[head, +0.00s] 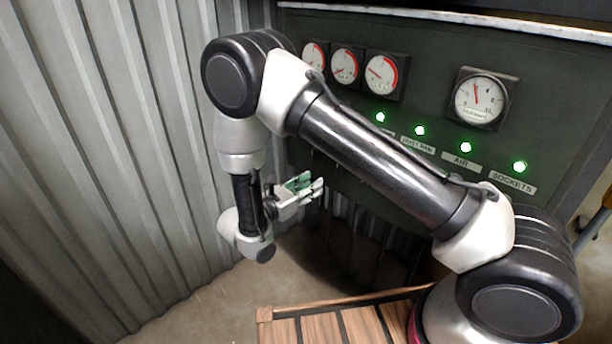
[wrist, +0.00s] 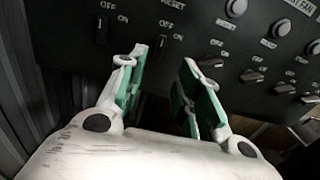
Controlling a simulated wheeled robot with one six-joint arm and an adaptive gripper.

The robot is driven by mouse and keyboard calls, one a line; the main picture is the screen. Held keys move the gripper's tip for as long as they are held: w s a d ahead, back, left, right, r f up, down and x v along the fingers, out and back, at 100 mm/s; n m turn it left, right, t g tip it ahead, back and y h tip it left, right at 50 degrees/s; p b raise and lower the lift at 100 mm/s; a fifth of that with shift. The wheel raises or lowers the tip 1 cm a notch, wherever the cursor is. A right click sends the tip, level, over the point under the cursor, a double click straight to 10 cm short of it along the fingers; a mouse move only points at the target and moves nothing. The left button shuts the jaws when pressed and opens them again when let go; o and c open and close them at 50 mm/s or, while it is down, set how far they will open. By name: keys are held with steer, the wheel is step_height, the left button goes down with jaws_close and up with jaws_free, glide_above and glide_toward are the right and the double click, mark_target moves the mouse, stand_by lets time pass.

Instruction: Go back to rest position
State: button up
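My gripper (head: 312,188) is in front of the lower left part of the dark control panel (head: 432,118), beside the corrugated wall. In the wrist view, its two green-lined fingers (wrist: 165,62) stand apart with nothing between them. A rotary switch (wrist: 163,45) marked OFF and ON shows just beyond the fingertips, and another upright switch (wrist: 101,31) is to its left. I cannot tell whether a finger touches a switch. Several switches to the right, such as this one (wrist: 252,77), lie nearly level. My arm hides part of the panel in the head view.
Several green lights (head: 420,130) glow on the panel, below round gauges (head: 479,99). A corrugated metal wall (head: 110,150) rises close on the left. A slatted wooden surface (head: 325,328) lies below my arm. Bare floor (head: 205,305) shows at the lower left.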

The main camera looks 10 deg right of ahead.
steer(key=s+d+f+m+g, duration=0.2)
steer(key=s+d+f+g, duration=0.1)
steer(key=s+d+g, duration=0.15)
steer(key=s+d+r+m+y, duration=0.4)
steer(key=s+d+r+m, duration=0.2)
steer(key=r, duration=0.4)
steer(key=s+d+r+m+g+y, duration=0.1)
steer(key=s+d+r+m+y, duration=0.4)
steer(key=s+d+r+m, duration=0.2)
steer(key=s+d+r+m+y, duration=0.5)
steer(key=s+d+r+m, duration=0.2)
steer(key=r, duration=0.6)
steer(key=s+m, duration=0.2)
steer(key=m, duration=0.1)
steer(key=shift+s+r, duration=0.2)
steer(key=shift+s, duration=0.2)
steer(key=shift+g, duration=0.35)
